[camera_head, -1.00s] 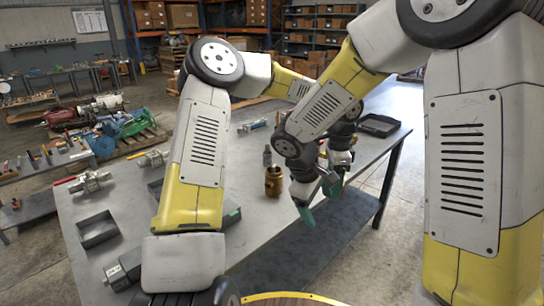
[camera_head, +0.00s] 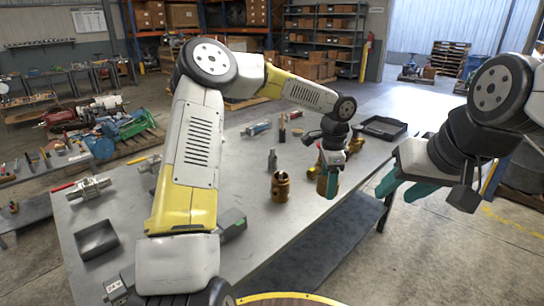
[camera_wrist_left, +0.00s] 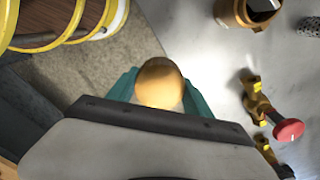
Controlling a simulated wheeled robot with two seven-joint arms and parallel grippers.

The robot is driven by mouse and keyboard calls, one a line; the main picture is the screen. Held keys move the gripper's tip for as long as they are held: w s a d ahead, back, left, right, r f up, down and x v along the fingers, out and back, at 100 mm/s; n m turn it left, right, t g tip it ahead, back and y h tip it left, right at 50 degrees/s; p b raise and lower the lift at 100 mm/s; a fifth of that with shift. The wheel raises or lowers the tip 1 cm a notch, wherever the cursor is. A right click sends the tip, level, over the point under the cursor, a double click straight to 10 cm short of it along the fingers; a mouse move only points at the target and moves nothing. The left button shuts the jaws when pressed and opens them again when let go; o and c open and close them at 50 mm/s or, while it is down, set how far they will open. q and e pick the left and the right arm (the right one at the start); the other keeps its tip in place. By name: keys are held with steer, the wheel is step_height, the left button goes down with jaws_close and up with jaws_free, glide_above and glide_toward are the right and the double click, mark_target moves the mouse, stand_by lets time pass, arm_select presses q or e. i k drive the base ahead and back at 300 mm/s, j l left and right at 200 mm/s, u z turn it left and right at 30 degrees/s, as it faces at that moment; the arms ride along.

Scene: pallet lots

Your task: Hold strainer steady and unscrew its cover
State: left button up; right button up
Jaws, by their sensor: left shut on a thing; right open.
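My left gripper (camera_head: 330,178) is shut on a brass piece (camera_head: 321,186), held near the table's right front edge. In the left wrist view, the brass piece shows a smooth rounded end (camera_wrist_left: 160,84) between the teal fingers (camera_wrist_left: 196,100). It looks like the strainer, but its cover and any thread cannot be made out. My right gripper (camera_head: 403,186) is open and empty, to the right of the left one, apart from the brass piece and beyond the table's edge. Its two teal fingers point left.
A brass cylinder (camera_head: 280,188) stands on the table (camera_head: 250,222) left of my left gripper. It also shows in the left wrist view (camera_wrist_left: 232,12), near a brass valve with a red handwheel (camera_wrist_left: 289,129). A black tray (camera_head: 383,127) lies at the back right; a grey bin (camera_head: 96,241) lies front left.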

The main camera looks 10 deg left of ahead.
mark_target(280, 192)
steer(key=k+j+u, duration=0.15)
steer(key=k+u, duration=0.25)
steer(key=k, duration=0.2)
steer(key=i+l+u, duration=0.15)
steer(key=u, duration=0.2)
steer(key=i+l+u, duration=0.1)
steer(key=l+u, duration=0.25)
steer(key=i+l+u, duration=0.1)
steer(key=u, duration=0.25)
steer(key=i+l, duration=0.1)
steer(key=l, duration=0.3)
steer(key=i+l, duration=0.1)
steer(key=l, duration=0.3)
steer(key=i+l, duration=0.15)
steer(key=l, duration=0.25)
steer(key=i+l, duration=0.1)
steer(key=l, duration=0.35)
steer(key=i+l, duration=0.1)
steer(key=l, duration=0.3)
steer(key=i+l, duration=0.1)
steer(key=l, duration=0.3)
steer(key=i+l, duration=0.1)
steer(key=l, duration=0.3)
steer(key=i+l, duration=0.15)
steer(key=l, duration=0.25)
